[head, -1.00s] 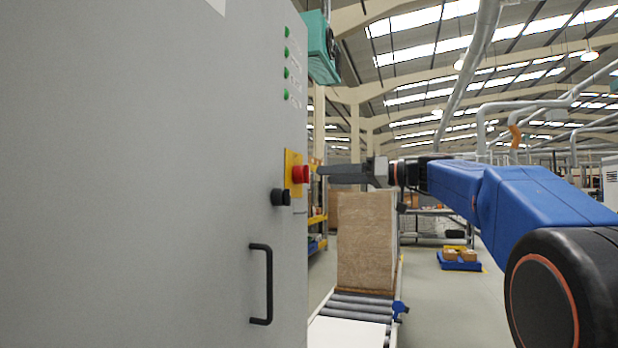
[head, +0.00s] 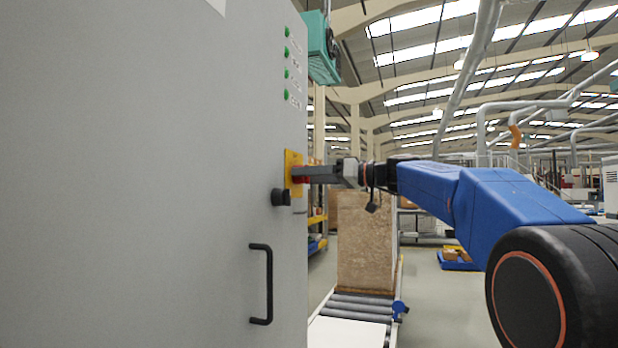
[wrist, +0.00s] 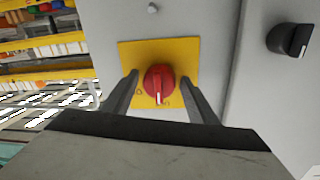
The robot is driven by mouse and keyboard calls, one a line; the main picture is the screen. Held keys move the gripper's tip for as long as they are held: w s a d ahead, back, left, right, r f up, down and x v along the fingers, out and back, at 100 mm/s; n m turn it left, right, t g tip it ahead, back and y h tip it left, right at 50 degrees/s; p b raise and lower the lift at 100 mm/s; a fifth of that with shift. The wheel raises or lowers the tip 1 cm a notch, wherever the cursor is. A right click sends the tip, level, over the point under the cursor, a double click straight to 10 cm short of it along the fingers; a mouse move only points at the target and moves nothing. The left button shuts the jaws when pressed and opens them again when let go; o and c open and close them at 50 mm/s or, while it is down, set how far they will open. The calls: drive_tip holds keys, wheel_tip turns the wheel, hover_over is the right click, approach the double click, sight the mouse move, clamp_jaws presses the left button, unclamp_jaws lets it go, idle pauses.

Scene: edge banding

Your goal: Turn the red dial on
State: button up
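The red dial (wrist: 158,86) sits on a yellow plate (wrist: 184,52) on the grey cabinet. In the wrist view its white mark points down toward the gripper, between small labels on the plate. My gripper (wrist: 160,92) is open, with one finger on each side of the dial; a gap shows on both sides. In the head view the gripper (head: 308,174) reaches the yellow plate (head: 291,160) from the right and its fingers cover most of the red dial (head: 300,175).
A black knob (head: 280,197) sits just below left of the plate; it also shows in the wrist view (wrist: 290,38). A black handle (head: 263,284) sticks out lower on the cabinet (head: 150,180). A stack of boards (head: 364,240) stands on a roller conveyor behind.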

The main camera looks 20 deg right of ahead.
drive_tip(key=c, duration=0.7)
drive_tip(key=shift+c, duration=0.2)
drive_tip(key=shift+m, duration=0.3)
drive_tip(key=m, duration=0.5)
drive_tip(key=m+g, duration=0.1)
drive_tip(key=m, duration=1)
drive_tip(key=shift+r, duration=0.3)
drive_tip(key=shift+m, duration=0.4)
